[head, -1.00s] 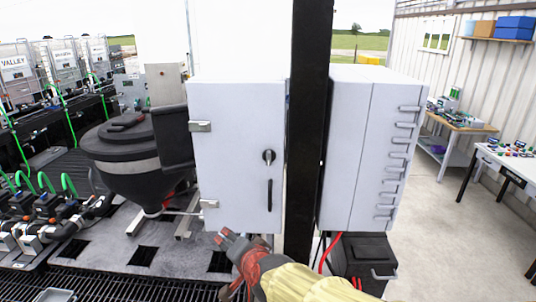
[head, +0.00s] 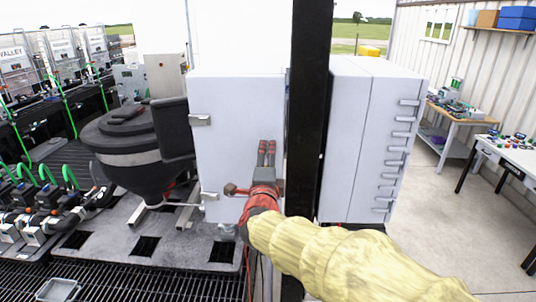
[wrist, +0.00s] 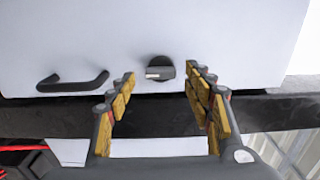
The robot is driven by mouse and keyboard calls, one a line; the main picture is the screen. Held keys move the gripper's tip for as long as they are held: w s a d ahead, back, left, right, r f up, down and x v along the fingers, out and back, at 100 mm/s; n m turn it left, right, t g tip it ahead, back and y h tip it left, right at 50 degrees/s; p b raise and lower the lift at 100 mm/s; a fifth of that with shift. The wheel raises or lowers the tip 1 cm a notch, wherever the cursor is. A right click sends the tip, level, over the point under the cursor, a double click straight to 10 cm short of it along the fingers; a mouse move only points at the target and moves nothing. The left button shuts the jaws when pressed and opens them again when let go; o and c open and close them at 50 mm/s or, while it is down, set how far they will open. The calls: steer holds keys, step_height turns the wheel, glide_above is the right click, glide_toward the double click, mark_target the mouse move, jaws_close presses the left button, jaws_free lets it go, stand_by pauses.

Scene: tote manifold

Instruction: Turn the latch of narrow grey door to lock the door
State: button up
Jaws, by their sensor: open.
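The narrow grey door (head: 232,115) is shut, on a pale cabinet left of a black post. Its round dark latch (wrist: 160,70) shows in the wrist view, with a light grip bar lying about level across the picture. My gripper (head: 266,150) is in front of the door and hides the latch and most or all of the handle in the head view. In the wrist view my gripper (wrist: 161,81) is open, one finger on each side of the latch in the picture. The fingertips seem just short of it; contact cannot be told. A black handle (wrist: 73,82) lies left of the latch.
The black post (head: 308,130) stands close to the right of the door. Beyond it is a wide cabinet with several handles (head: 372,140). A black hopper tank (head: 130,150) stands at the left. Clear floor lies at the right.

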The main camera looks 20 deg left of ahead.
steer(key=shift+x, duration=0.9)
steer(key=shift+c, duration=1.4)
steer(key=c, duration=0.9)
